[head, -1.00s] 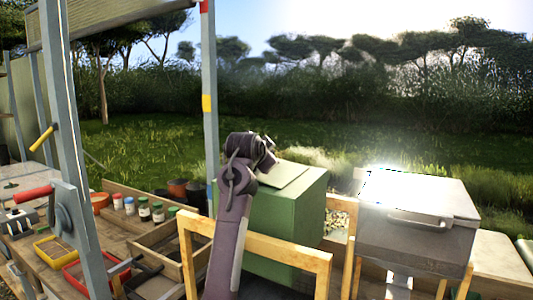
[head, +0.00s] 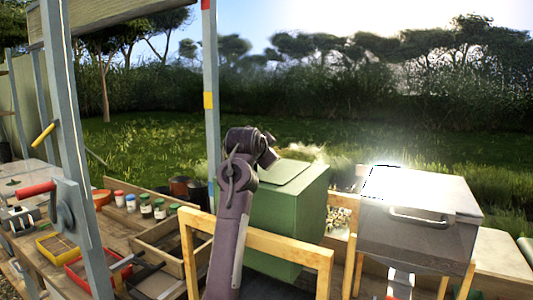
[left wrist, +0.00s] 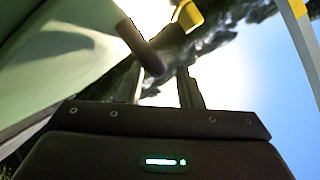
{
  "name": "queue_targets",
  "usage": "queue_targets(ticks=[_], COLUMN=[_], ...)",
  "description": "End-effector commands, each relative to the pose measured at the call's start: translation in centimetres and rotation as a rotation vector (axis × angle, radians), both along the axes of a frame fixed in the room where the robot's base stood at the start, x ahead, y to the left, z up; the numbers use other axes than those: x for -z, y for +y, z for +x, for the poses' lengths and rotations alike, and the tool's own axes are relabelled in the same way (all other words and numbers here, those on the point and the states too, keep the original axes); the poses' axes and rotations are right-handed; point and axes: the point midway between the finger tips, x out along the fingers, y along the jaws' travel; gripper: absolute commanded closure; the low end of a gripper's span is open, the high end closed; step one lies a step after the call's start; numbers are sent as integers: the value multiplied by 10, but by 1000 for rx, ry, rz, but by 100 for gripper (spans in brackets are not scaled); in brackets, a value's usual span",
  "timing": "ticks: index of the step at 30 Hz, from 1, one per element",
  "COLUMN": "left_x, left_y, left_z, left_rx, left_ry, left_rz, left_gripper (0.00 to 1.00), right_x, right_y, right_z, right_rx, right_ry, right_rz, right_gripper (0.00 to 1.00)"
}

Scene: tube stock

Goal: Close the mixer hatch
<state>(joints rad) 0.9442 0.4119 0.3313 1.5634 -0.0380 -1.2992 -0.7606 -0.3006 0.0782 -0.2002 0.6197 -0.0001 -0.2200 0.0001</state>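A green box-shaped housing (head: 290,215) stands in the middle of the head view, with a paler flat panel (head: 287,173) on its top. I take this to be the mixer and its hatch, but cannot be sure. My arm rises in front of it, and its gripper is hidden in the head view. In the left wrist view my left gripper (left wrist: 163,88) has its two fingers apart. A dark rod (left wrist: 143,45) with a yellow part (left wrist: 188,15) lies at the fingertips; contact cannot be told. A green surface (left wrist: 60,60) fills the left.
A grey lidded box (head: 415,235) with a bar handle stands at the right. A wooden frame (head: 265,245) is in front of the green housing. A grey post (head: 209,110) rises behind my arm. Jars (head: 145,207) and trays (head: 85,268) crowd the bench at the left.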

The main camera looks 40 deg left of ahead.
Motion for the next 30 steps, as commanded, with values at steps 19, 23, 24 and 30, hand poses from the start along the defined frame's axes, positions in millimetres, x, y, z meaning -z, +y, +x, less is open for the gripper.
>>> queue_targets(ticks=[19, 23, 24, 30], left_x=[-21, -21, -21, -20], left_y=[-32, -32, -32, -32], left_z=[-58, -58, -58, -58], left_rx=[0, -1, -1, 0], left_ry=[-2, -2, -2, -1], left_rz=[2, 1, 1, 1], left_gripper=[67, 67, 67, 67], right_x=[30, 30, 30, 30], right_y=[0, 0, 0, 0], right_z=[0, 0, 0, 1], right_rx=[0, 0, 0, 0], right_ry=[-1, -1, -1, -1], right_rz=[0, 0, 0, -1], right_gripper=[100, 100, 100, 100])
